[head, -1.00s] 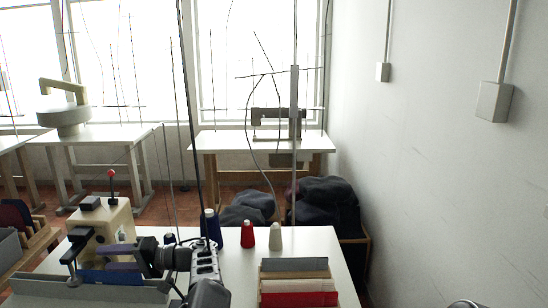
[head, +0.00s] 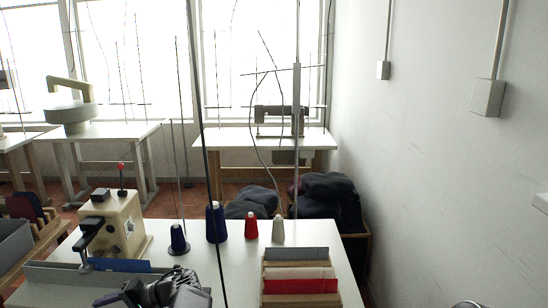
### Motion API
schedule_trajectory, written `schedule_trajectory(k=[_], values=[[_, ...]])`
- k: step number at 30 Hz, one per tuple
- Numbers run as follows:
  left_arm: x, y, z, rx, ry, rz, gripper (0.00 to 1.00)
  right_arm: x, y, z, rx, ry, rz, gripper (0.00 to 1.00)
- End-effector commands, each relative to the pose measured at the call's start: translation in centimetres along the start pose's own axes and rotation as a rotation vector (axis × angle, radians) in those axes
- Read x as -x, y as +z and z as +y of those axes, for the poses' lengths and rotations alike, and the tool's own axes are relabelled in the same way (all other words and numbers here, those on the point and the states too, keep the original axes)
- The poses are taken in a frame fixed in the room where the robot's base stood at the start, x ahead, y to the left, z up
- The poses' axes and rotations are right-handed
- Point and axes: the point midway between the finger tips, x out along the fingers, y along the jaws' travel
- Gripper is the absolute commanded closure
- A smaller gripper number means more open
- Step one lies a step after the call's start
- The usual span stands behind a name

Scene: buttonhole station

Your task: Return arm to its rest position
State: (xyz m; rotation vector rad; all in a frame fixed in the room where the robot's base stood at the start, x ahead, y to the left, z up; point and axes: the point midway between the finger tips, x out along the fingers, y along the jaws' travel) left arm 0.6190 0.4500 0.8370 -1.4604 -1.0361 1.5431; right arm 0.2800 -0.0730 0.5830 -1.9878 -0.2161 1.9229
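My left gripper (head: 128,294) is at the bottom of the head view, in front of the buttonhole machine and apart from its head. Dark finger parts point to the left. They are partly cut off by the frame edge, so I cannot tell if they are open or shut. The beige buttonhole machine (head: 122,226), with a red-knobbed lever, stands on the white table (head: 210,262). A blue cloth piece (head: 120,265) lies at its front. A small rounded part of my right arm (head: 468,304) shows at the bottom right. My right gripper is out of view.
Thread cones stand behind the gripper: dark blue ones (head: 216,222), a red one (head: 251,226) and a white one (head: 278,229). A holder with grey, tan and red cloth (head: 300,286) stands to the right. A thin pole (head: 207,170) rises nearby. The wall is at right.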

Motion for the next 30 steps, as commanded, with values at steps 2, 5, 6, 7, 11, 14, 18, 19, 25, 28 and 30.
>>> schedule_trajectory(k=[2, 5, 6, 7, 11, 14, 18, 19, 25, 28, 30], values=[[-1.8, 1.5, 3.4, -0.041, 0.087, -0.017, 0.52, -0.1, 0.0, 0.0, 0.000, 0.000, 0.000, 0.64], [-3.6, 4.1, 9.0, -0.095, 0.231, -0.035, 0.52, -0.1, 0.0, 0.1, 0.000, 0.000, 0.000, 0.64], [-4.2, 5.5, 11.7, -0.117, 0.303, -0.043, 0.52, -0.2, 0.0, 0.1, 0.000, 0.000, 0.000, 0.64], [-4.5, 6.7, 13.9, -0.133, 0.361, -0.048, 0.52, -0.2, 0.0, 0.1, 0.000, 0.000, 0.000, 0.64], [-3.8, 12.3, 23.2, -0.178, 0.625, -0.065, 0.52, -0.3, 0.0, 0.1, 0.000, 0.000, 0.000, 0.64], [-1.1, 17.0, 29.6, -0.184, 0.832, -0.070, 0.52, -0.4, 0.0, 0.2, 0.000, 0.000, 0.000, 0.64], [5.4, 23.6, 36.5, -0.140, 1.118, -0.071, 0.52, -0.6, 0.0, 0.2, 0.000, 0.000, 0.000, 0.64], [7.2, 25.0, 37.6, -0.125, 1.176, -0.070, 0.52, -0.6, 0.0, 0.2, 0.000, 0.000, 0.000, 0.64], [18.1, 32.4, 39.8, 0.024, 1.462, -0.050, 0.52, -0.8, 0.0, 0.3, 0.000, 0.000, 0.001, 0.64], [21.1, 34.4, 39.2, 0.077, 1.522, -0.034, 0.52, -0.9, 0.0, 0.3, 0.000, 0.000, 0.001, 0.64], [22.1, 35.1, 38.8, 0.100, 1.540, -0.026, 0.52, -0.9, 0.0, 0.3, 0.000, 0.000, 0.001, 0.64]])
